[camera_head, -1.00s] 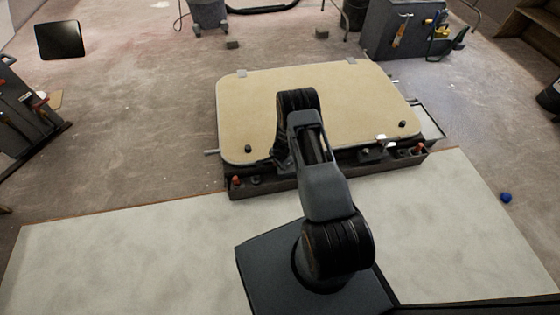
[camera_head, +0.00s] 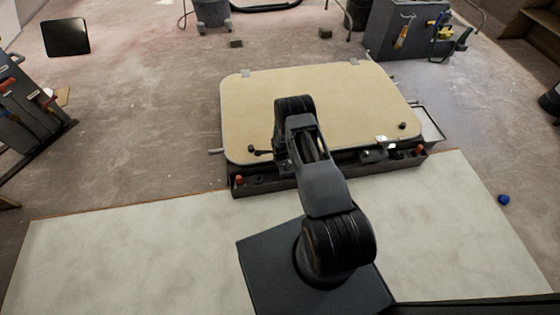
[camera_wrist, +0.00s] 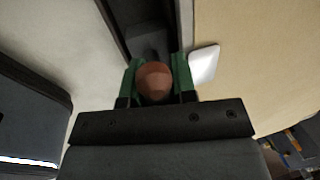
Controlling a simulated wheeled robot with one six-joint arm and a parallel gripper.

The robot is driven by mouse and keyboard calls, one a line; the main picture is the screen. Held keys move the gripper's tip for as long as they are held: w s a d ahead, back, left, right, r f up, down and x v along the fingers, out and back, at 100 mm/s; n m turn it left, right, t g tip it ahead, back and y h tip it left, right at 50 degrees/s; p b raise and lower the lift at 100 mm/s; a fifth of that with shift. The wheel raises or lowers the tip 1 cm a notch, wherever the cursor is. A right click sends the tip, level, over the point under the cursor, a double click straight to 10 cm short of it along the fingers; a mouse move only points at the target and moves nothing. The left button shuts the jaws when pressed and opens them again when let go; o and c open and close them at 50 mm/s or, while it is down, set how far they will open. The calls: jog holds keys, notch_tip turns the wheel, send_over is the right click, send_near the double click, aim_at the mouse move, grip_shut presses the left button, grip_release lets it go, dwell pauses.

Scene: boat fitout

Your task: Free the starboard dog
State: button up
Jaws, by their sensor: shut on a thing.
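In the wrist view my gripper (camera_wrist: 154,85) has its green fingers on either side of a round orange-brown knob (camera_wrist: 154,80) and is shut on it. The pictures do not clearly show which dog this knob belongs to. In the head view the hatch (camera_head: 340,100) has a tan panel in a dark frame. An orange knob (camera_head: 239,180) shows at the frame's front left, and another orange knob (camera_head: 420,149) at its front right. My arm hides the middle of the front edge and most of my gripper there.
A white tag (camera_wrist: 204,64) lies beside the held knob, at the panel's edge. A pale mat (camera_head: 130,245) lies in front of the hatch. A grey tool cart (camera_head: 405,30) stands at back right. A blue ball-like item (camera_head: 503,199) lies at the right.

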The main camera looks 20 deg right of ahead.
jog(key=shift+d, duration=0.1)
jog(key=o, duration=0.9)
jog(key=s+r+p, duration=0.1)
jog(key=r, duration=0.3)
jog(key=r+p, duration=0.2)
jog(key=r, duration=0.3)
jog(key=s+r+p, duration=0.1)
jog(key=r, duration=0.3)
jog(key=shift+s+a+r, duration=0.25)
jog(key=shift+s+a, duration=0.05)
jog(key=shift+a, duration=0.1)
jog(key=shift+r, duration=0.1)
